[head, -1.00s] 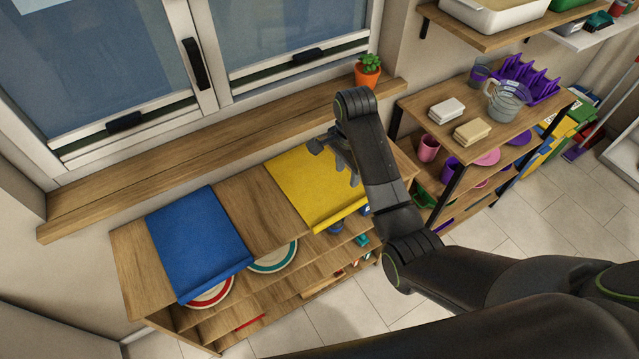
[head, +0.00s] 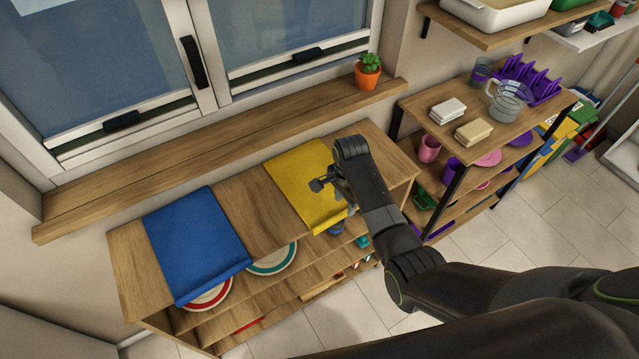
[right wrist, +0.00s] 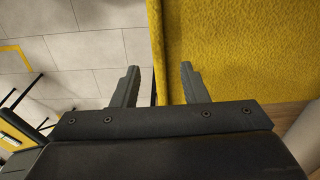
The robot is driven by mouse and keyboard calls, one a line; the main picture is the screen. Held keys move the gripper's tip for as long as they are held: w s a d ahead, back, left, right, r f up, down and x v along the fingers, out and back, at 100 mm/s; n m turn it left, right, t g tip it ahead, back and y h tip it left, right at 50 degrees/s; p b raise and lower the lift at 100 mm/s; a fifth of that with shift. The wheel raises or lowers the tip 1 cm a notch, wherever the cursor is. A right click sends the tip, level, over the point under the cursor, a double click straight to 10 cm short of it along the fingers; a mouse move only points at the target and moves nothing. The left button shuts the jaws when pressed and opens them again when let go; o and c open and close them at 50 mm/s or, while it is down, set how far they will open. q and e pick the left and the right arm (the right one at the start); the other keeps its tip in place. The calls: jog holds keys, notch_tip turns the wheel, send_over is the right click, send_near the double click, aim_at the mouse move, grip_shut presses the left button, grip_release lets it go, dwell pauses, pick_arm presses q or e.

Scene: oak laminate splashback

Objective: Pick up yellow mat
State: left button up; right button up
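The yellow mat (head: 293,178) lies on the right half of the low wooden cabinet top, its front edge hanging over the cabinet's front. My right gripper (head: 335,188) is over the mat's right part, and the arm hides some of that part. In the right wrist view the gripper (right wrist: 160,70) is open with its two fingers apart. The edge of the yellow mat (right wrist: 240,45) runs between them, one finger against the mat's surface in the picture and the other against the floor. I cannot tell whether they touch it. My left gripper is not in view.
A blue mat (head: 197,243) lies on the cabinet's left half. A wooden sill (head: 190,160) with a potted plant (head: 368,72) runs behind. A shelf unit (head: 450,150) holding cups, plates and a jug stands at the right. Bare cabinet top (head: 245,205) lies between the mats.

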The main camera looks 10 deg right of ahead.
aim_at(345, 211)
jog(key=shift+d+f, duration=0.1)
jog(key=shift+f, duration=1.7)
grip_shut()
